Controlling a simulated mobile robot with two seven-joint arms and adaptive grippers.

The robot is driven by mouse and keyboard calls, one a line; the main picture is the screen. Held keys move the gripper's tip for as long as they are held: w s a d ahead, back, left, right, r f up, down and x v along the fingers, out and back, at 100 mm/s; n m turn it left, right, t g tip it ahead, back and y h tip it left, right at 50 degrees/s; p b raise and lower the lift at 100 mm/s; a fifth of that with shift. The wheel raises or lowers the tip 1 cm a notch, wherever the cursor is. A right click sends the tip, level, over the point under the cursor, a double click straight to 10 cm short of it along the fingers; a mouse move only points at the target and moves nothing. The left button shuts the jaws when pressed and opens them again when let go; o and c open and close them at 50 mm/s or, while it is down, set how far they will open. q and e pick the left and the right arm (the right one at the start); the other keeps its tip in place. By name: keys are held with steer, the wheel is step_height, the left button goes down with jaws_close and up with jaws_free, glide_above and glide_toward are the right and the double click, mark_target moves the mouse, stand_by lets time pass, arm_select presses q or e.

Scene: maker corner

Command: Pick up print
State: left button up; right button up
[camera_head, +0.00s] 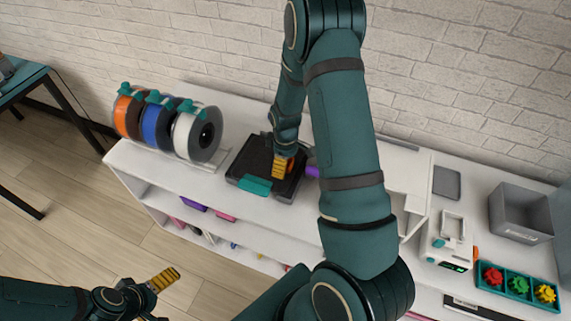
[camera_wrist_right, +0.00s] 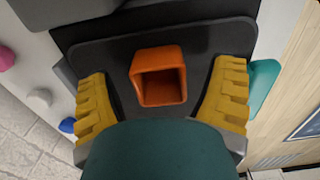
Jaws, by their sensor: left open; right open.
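The print (camera_wrist_right: 160,82), a small orange hollow square piece, stands on the dark plate (camera_wrist_right: 100,58) of a black machine. My right gripper (camera_wrist_right: 163,92) is open around it, with one yellow finger on each side and a visible gap to both. In the head view, my right gripper (camera_head: 284,165) is over the black machine (camera_head: 247,165), and the print is mostly hidden behind the fingers. My left gripper (camera_head: 163,296) is open and empty, low at the front left, away from the shelf.
The machine stands on a white shelf unit (camera_head: 143,160). Orange, blue and white filament spools (camera_head: 187,134) stand to its left. A white device (camera_head: 449,241), a grey bin (camera_head: 518,213) and a teal tray (camera_head: 500,288) of coloured gears are at the right. A brick wall is behind.

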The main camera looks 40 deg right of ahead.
steer(key=c, duration=1)
steer(key=shift+o, duration=0.2)
